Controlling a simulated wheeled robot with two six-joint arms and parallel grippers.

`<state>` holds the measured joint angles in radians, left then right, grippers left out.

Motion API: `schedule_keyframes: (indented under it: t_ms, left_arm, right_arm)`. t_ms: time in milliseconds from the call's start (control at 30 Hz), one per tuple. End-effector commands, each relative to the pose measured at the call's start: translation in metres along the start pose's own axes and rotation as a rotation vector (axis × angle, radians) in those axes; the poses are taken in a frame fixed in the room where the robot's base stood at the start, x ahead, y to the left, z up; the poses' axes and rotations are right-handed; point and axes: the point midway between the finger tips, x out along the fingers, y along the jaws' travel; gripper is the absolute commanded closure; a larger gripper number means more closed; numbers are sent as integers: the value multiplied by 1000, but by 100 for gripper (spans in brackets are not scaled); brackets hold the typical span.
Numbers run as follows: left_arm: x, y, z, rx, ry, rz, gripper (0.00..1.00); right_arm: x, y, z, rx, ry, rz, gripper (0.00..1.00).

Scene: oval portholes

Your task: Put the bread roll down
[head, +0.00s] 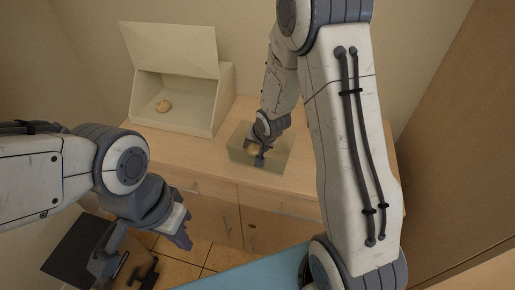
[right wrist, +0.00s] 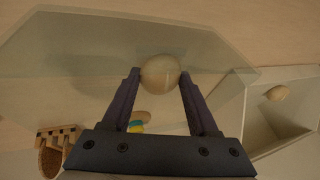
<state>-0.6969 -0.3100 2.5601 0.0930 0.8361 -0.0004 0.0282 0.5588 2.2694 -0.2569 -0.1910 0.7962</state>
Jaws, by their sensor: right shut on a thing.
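My right gripper (head: 257,155) reaches down into a translucent, greenish container (head: 281,165) on the wooden cabinet. It is shut on a tan bread roll (right wrist: 160,72), held between the fingertips in the right wrist view. The roll (head: 251,149) is partly hidden by the gripper in the head view. I cannot tell whether it touches the container's floor. My left gripper (head: 181,236) hangs low at the left, away from the container, in front of the cabinet. Its finger opening is unclear.
A white box (head: 203,116) with a raised lid stands at the back left of the cabinet top, with another roll (head: 163,106) inside. A brown basket (right wrist: 50,161) and a small yellow and teal thing (right wrist: 136,127) show in the right wrist view.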

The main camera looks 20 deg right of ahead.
Motion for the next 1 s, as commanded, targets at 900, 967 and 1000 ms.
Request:
schedule_keyframes:
  t_ms: [900, 967, 1000]
  left_arm:
    - [-14, 1, -1, 0, 0, 0, 100]
    - [-22, 2, -1, 0, 0, 0, 100]
    - [-26, 2, -1, 0, 0, 0, 100]
  right_arm:
    - [-36, -1, -2, 0, 1, 0, 26]
    - [-50, -2, -3, -1, 2, -1, 26]
    - [-60, -2, -3, 0, 2, -1, 26]
